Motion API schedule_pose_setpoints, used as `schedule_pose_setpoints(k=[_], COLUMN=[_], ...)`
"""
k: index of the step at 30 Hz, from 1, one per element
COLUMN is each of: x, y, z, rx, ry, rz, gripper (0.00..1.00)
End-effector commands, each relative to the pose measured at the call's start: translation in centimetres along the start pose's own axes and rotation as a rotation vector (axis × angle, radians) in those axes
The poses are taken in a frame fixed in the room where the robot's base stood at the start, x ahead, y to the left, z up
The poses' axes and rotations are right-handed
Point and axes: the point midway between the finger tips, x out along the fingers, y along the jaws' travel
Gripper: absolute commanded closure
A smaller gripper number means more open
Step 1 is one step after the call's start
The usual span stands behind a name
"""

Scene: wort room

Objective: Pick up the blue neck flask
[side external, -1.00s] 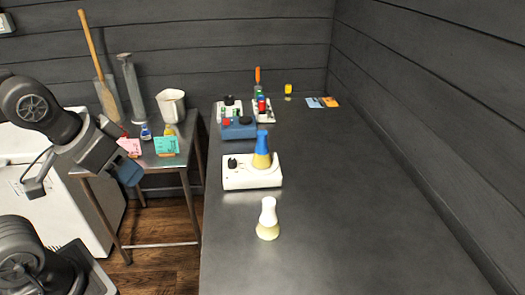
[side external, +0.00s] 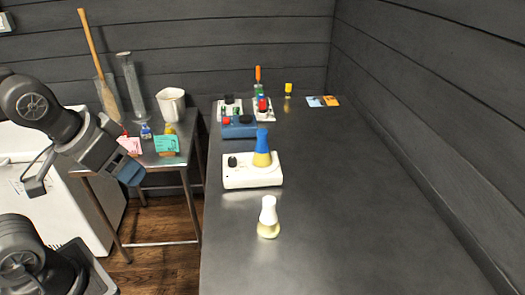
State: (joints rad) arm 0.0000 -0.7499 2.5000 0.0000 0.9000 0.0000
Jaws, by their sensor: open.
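The blue neck flask (side external: 262,146) stands upright on a white stirrer plate (side external: 252,174) with a black knob, on the dark bench. Its neck is blue and its lower body is yellow. A second flask with a white neck (side external: 268,218) stands nearer on the bench, apart from the plate. My gripper (side external: 131,172) is at the left, over the small side table's near edge as seen here. It is well to the left of the blue neck flask and touches neither flask. Its fingers point down and right, small in this view.
A blue device (side external: 238,127) and racks with coloured tops (side external: 264,108) stand behind the plate. The side table (side external: 150,162) holds a white jug (side external: 171,104), a cylinder (side external: 131,88) and cards.

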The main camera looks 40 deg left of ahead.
Motion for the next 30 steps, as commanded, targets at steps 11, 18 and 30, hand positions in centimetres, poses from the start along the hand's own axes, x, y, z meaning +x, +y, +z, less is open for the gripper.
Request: schedule_pose_setpoints(k=[11,18,30], x=[-0.1,3.1,12.1], y=[0.3,1.4,3.7], z=[-8.0,-17.4,-26.7], rx=[-0.084,-0.199,-0.354], ry=[-0.061,-0.123,-0.186], rz=[-0.021,-0.065,-0.146], gripper=[0.37,0.37,0.37])
